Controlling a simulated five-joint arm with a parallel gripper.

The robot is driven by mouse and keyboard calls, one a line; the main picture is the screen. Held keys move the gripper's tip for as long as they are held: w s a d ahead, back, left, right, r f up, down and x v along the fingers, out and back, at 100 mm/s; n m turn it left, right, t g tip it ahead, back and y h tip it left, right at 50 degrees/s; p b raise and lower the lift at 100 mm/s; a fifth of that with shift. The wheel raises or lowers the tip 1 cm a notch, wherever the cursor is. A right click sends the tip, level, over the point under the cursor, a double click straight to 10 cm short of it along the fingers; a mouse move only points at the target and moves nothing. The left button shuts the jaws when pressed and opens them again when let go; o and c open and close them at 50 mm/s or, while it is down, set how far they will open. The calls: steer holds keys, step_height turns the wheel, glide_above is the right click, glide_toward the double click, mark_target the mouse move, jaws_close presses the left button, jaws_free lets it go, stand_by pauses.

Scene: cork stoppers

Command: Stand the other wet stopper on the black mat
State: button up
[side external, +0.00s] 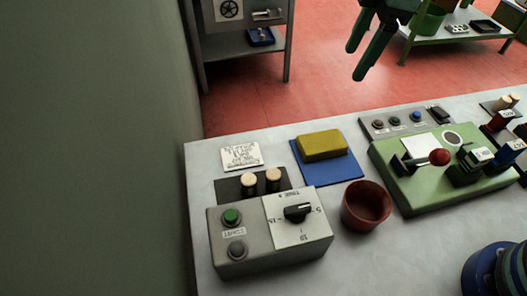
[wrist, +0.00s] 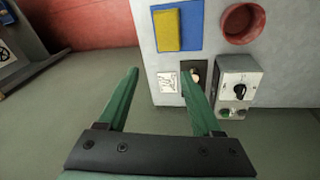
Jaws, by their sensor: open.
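A black mat (side external: 226,190) lies behind the grey control box, and its front edge is hidden by the box. Two pale cork stoppers, a left one (side external: 249,182) and a right one (side external: 274,177), appear to stand upright on it. Two more stoppers (side external: 507,102) sit on a dark surface (side external: 488,106) at the far right edge. I cannot tell which are wet. My gripper (side external: 357,60) is open and empty, high above and beyond the bench. In the wrist view, my right fingertip (wrist: 159,74) overlaps the black mat (wrist: 203,69), partly hiding the stoppers.
The control box (side external: 268,236) has a dial and buttons. A yellow sponge (side external: 323,145) lies on a blue mat (side external: 345,176). A red bowl (side external: 366,206), a written card (side external: 240,153) and a green machine (side external: 405,188) with a red knob stand nearby. The front middle bench is clear.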

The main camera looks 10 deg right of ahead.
steer(key=s+d+m+t, duration=0.1)
steer(key=s+d+m, duration=0.2)
steer(key=d+m, duration=0.2)
steer(key=s+d+m+t, duration=0.1)
steer(key=s+d+m, duration=0.2)
steer(key=d, duration=0.6)
steer(key=s+d+m+t+h, duration=0.1)
steer(key=s+d+m, duration=0.2)
steer(key=d+m, duration=0.4)
steer(key=shift+s+r+t, duration=0.15)
steer(key=shift+r+t, duration=0.1)
steer(key=shift+t, duration=0.05)
